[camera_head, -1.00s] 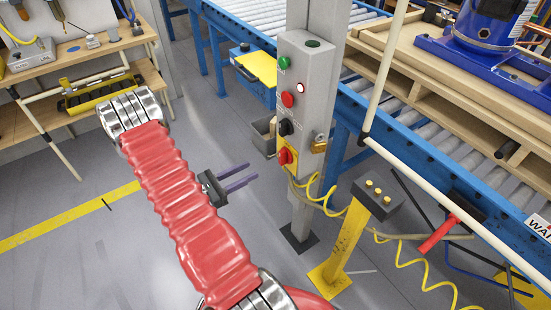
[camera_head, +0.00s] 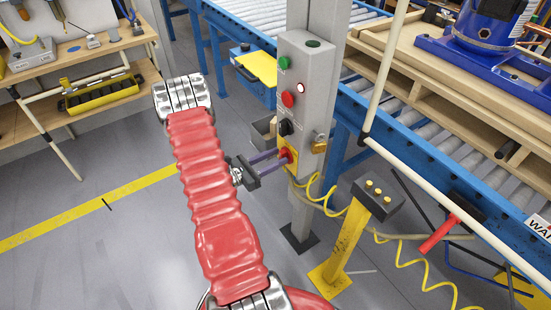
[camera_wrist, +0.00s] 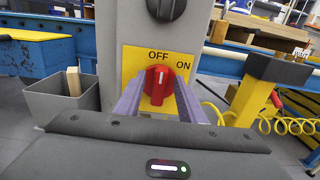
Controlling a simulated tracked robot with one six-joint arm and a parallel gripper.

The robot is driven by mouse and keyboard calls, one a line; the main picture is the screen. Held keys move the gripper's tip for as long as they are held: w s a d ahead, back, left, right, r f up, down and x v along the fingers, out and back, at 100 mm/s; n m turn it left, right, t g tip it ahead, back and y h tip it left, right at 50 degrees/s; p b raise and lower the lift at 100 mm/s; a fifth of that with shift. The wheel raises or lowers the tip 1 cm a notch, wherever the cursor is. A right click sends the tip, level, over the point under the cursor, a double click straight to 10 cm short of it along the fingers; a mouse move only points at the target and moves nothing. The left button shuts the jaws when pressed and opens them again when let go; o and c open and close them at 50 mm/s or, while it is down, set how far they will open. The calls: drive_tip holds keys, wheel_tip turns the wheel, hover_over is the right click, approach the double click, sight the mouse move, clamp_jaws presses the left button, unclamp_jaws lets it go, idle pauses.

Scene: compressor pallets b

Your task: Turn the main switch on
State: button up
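The main switch (camera_wrist: 158,82) is a red rotary knob on a yellow plate (camera_wrist: 185,88) marked OFF and ON. Its white mark points up, toward OFF. It also shows low on the grey control post in the head view (camera_head: 290,154). My gripper (camera_head: 281,159) is at the switch, its two purple fingers pointing at the plate. In the wrist view the fingers stand left and right of the knob, with a visible gap on each side. The gripper is open and holds nothing. Whether the fingertips touch the plate is unclear.
The control post (camera_head: 316,105) carries a black knob (camera_head: 286,128), a red button (camera_head: 287,99) and a green button (camera_head: 283,63) above the switch. A brass padlock (camera_head: 319,144) hangs at its side. A grey bin (camera_wrist: 62,100) is left; a yellow pedestal (camera_head: 350,235) stands right.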

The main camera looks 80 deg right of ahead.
drive_tip(key=shift+s+d, duration=0.1)
drive_tip(key=shift+s, duration=0.05)
clamp_jaws()
idle(0.4)
